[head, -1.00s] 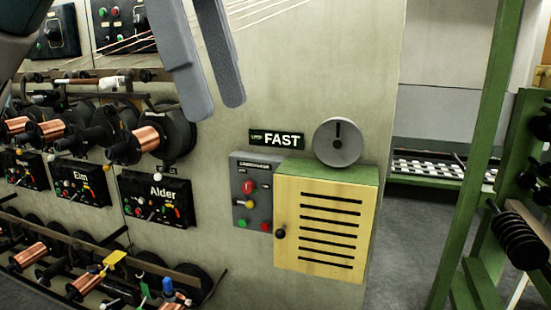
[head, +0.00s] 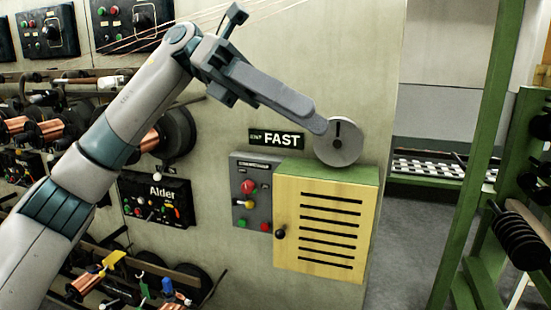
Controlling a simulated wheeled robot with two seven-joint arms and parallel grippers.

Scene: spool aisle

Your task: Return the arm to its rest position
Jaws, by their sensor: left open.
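My left arm (head: 125,115) comes in from the lower left and reaches up across the view. Its gripper (head: 312,116) points right and slightly down, in front of the wall. Its grey fingers overlap one another in this view, and it is open with nothing seen held. The fingertips overlap the left edge of a round grey dial (head: 340,148) in the picture; I cannot tell whether they touch it. The dial stands above a yellow slatted cabinet (head: 325,225) with a green top. My right gripper is not in view.
A FAST sign (head: 277,139) and a grey button panel (head: 250,195) are on the wall. Spool racks with copper spools and the Alder box (head: 157,200) lie behind my arm. A green post (head: 478,150) and black discs (head: 521,238) stand at the right.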

